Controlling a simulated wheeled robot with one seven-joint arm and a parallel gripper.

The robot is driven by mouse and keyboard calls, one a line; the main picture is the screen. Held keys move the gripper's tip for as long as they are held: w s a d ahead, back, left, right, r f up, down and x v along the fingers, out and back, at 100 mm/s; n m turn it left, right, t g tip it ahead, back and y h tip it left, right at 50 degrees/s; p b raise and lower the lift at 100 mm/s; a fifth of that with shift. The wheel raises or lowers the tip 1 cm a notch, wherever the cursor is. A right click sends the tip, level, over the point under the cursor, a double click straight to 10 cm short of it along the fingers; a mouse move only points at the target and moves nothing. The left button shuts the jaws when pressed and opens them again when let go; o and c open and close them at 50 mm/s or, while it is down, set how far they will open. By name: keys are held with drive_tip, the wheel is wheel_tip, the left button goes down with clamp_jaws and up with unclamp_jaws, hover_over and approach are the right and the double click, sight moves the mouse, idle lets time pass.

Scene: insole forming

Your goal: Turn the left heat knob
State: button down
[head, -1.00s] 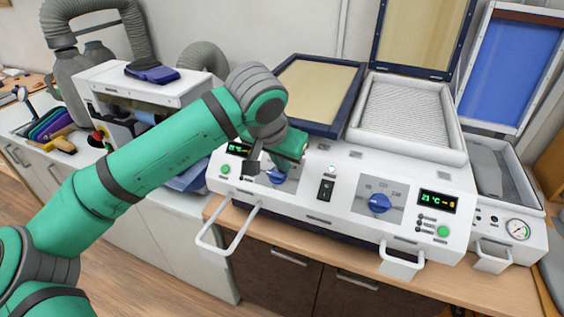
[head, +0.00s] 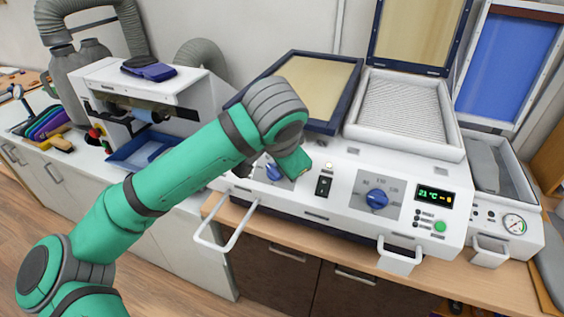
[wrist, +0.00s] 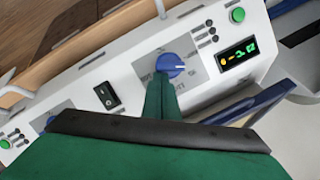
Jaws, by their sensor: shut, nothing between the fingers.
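The left heat knob (head: 273,172) is a blue dial on the white heating unit (head: 330,205), partly covered by my arm in the head view. In the wrist view, which is turned round, the same blue knob (wrist: 171,65) shows a white pointer mark toward the right. My gripper (wrist: 164,80) is shut and empty, its green fingers close together at the knob's near edge. I cannot tell whether they touch it. The left display (wrist: 238,52) is lit in the wrist view.
The right knob (head: 376,199), a black switch (head: 323,186) and the right display (head: 434,195) sit on the same front panel. White handles (head: 229,238) stick out in front. A framed screen (head: 313,85) and a mesh bed (head: 401,105) lie behind.

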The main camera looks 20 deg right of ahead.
drive_tip(key=m, duration=0.1)
drive_tip(key=m+t, duration=0.1)
drive_tip(key=m, duration=0.1)
drive_tip(key=s+f+m, duration=0.1)
drive_tip(key=m, duration=0.1)
drive_tip(key=shift+a+t, duration=0.2)
drive_tip(key=shift+t, duration=0.1)
drive_tip(key=shift+a+f+m, duration=0.1)
drive_tip(key=shift+m, duration=1)
drive_tip(key=shift+s+a+f+m+t, duration=0.1)
drive_tip(key=shift+s+m+t, duration=0.1)
drive_tip(key=shift+m, duration=0.4)
drive_tip(key=shift+s+f+m+t, duration=0.1)
drive_tip(key=shift+m+t, duration=0.1)
drive_tip(key=shift+m, duration=0.4)
drive_tip(key=shift+a+f+m, duration=0.1)
drive_tip(key=shift+m, duration=0.3)
drive_tip(key=shift+a, duration=0.15)
